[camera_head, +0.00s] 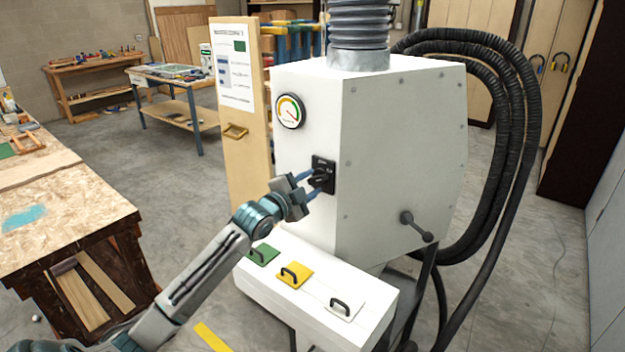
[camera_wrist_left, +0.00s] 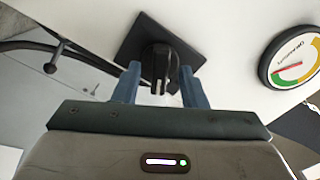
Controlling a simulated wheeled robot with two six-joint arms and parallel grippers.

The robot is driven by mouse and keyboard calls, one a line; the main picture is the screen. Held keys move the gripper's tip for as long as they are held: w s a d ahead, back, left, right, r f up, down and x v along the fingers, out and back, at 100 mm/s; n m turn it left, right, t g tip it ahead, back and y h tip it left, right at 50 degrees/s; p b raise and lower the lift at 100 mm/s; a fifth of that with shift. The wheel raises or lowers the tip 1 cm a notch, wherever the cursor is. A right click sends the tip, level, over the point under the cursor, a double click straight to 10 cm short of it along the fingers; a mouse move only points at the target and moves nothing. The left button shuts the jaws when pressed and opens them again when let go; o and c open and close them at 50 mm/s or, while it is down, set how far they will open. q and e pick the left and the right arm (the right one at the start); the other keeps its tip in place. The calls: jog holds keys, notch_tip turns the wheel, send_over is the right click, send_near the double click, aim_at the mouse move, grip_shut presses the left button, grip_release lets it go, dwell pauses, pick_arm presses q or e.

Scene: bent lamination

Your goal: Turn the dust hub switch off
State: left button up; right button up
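The dust hub (camera_head: 395,150) is a large white cabinet with a ribbed duct on top. Its switch (camera_head: 321,175) is a black knob on a dark square plate on the front face, below the round gauge (camera_head: 289,111). My left gripper (camera_head: 310,181) is at the switch, its two blue fingers spread to either side of the knob. In the left wrist view the knob (camera_wrist_left: 160,64) stands between the open fingertips (camera_wrist_left: 159,80), with gaps visible on both sides. The gauge (camera_wrist_left: 291,58) shows at the right there. My right gripper is not in view.
Below the switch, a white box (camera_head: 318,300) juts forward with green, yellow and white handled lids. A lever with a black knob (camera_head: 417,227) sticks out at the right. Thick black hoses (camera_head: 520,110) loop behind. A wooden workbench (camera_head: 75,200) stands at left, with open floor beyond.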

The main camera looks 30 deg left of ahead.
pick_arm(q)
jog(key=shift+w+d, duration=0.1)
jog(key=shift+w, duration=0.6)
grip_shut()
